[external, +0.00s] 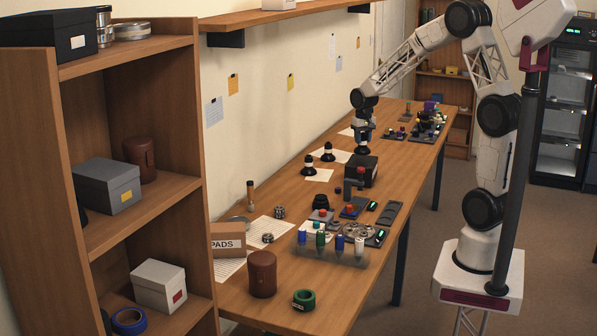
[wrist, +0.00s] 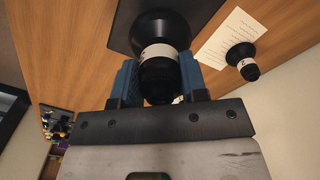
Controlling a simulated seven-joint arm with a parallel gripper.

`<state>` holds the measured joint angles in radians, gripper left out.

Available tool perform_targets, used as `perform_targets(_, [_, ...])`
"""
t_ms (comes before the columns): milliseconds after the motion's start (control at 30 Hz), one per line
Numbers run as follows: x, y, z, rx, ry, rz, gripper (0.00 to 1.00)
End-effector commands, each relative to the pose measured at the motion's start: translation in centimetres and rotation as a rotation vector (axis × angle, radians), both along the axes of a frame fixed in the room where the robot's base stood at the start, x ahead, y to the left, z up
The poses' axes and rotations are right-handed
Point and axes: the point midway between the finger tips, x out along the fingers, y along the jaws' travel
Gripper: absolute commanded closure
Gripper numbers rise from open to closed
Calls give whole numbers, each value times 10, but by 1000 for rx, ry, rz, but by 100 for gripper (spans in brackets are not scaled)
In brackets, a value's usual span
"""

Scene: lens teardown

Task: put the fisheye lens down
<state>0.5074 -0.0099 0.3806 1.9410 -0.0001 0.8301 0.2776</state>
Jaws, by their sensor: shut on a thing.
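My gripper (external: 362,136) is shut on a black lens with a white band, which I take to be the fisheye lens (wrist: 160,28). In the wrist view, the blue fingers of the gripper (wrist: 158,82) press on both sides of its narrow dark end. Its wide, flared end points away from the wrist camera, in front of a dark flat surface. I cannot tell if it touches that surface.
Two similar black lenses with white bands (external: 308,166) (external: 328,152) stand left of the block; one also shows on paper in the wrist view (wrist: 242,60). A rack of small bottles (external: 332,245), small parts and a brown case (external: 262,274) fill the near bench (external: 235,298).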

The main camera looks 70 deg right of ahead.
Motion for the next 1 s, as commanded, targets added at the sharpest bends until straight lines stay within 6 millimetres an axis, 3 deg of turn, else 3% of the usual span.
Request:
perform_targets(167, [0,0,-2,0,0,0,88])
perform_targets(533, [0,0,-33,-1,-1,0,88])
perform_targets(1000, [0,0,-38,0,0,0,88])
